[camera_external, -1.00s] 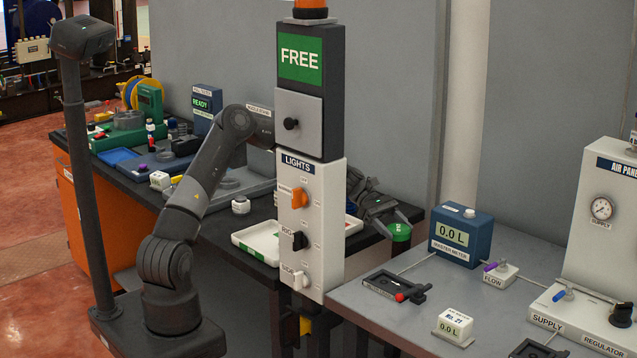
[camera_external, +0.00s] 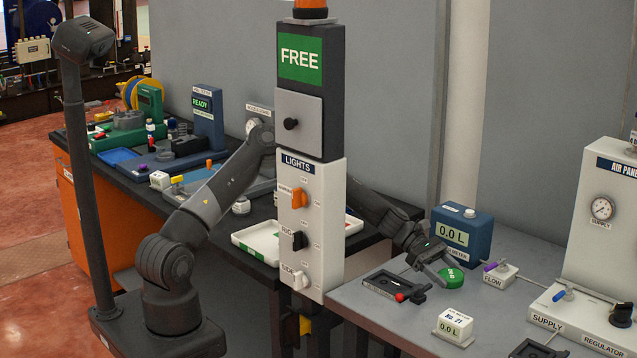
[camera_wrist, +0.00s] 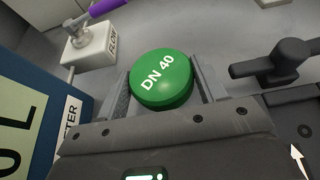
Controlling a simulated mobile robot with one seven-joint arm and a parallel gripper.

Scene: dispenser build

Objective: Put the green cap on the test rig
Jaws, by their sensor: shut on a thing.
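The green cap (camera_external: 452,277) is round and flat. In the wrist view the cap (camera_wrist: 161,80) reads "DN 40" and sits between both fingers. My gripper (camera_external: 447,276) is shut on it above the grey bench, in front of the master meter. Which fixture is the test rig is not labelled in view. A black fixture with a red knob (camera_external: 396,288) lies on the bench just left of the cap. It is partly in the wrist view as a dark handle-like part (camera_wrist: 275,62) to the right of the cap.
The blue master meter (camera_external: 463,235) stands close behind my gripper. The white FLOW valve block (camera_external: 500,274) is to the right, and a small white meter (camera_external: 454,326) is in front. The tall lights panel (camera_external: 312,220) hides part of my arm.

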